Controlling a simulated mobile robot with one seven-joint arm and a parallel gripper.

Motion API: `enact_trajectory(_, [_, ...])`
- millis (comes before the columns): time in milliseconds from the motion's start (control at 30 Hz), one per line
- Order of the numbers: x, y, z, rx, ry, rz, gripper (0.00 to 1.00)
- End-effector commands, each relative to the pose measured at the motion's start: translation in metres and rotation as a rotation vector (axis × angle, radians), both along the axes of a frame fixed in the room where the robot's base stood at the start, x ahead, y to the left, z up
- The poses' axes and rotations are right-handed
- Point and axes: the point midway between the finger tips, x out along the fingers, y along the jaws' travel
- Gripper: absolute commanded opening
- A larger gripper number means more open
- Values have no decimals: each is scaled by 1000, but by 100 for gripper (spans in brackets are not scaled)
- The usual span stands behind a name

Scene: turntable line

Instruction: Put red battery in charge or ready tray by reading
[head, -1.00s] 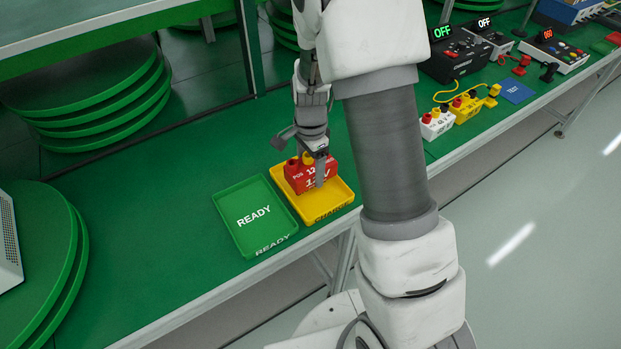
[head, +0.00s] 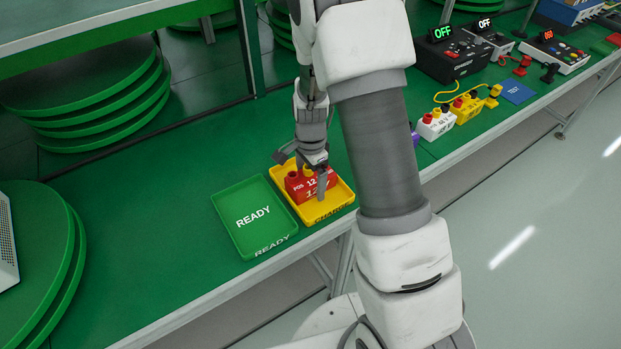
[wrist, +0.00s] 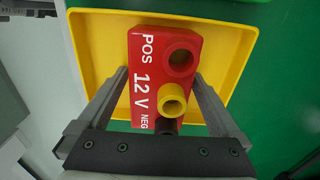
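The red battery (head: 303,188), marked 12 V with POS and NEG, is upright inside the yellow tray (head: 341,202), whose front label is CHARGE. In the wrist view the battery (wrist: 150,75) has a red, a yellow and a dark terminal, and the yellow tray (wrist: 95,45) lies beneath it. My gripper (head: 316,185) reaches down over the tray. In the wrist view my gripper (wrist: 161,78) has one finger against each side of the battery. The green READY tray (head: 235,222) stands empty just left of the yellow tray.
A black meter (head: 450,55) and another device (head: 488,35) show OFF; a white one (head: 552,52) has a red display. White (head: 436,124) and yellow (head: 466,108) batteries stand by a blue mat (head: 516,92). Green bench is clear left of the trays.

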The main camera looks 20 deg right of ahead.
Motion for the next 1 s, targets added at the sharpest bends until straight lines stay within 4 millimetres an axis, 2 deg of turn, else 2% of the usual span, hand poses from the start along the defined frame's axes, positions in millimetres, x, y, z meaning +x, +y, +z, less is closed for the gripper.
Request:
enact_trajectory(133, [0,0,3,0,0,0,100])
enact_trajectory(233, [1,0,14,0,-4,0,100])
enact_trajectory(600, [1,0,91,0,-4,1,100])
enact_trajectory(1000, [-5,1,139,10,-20,43,100])
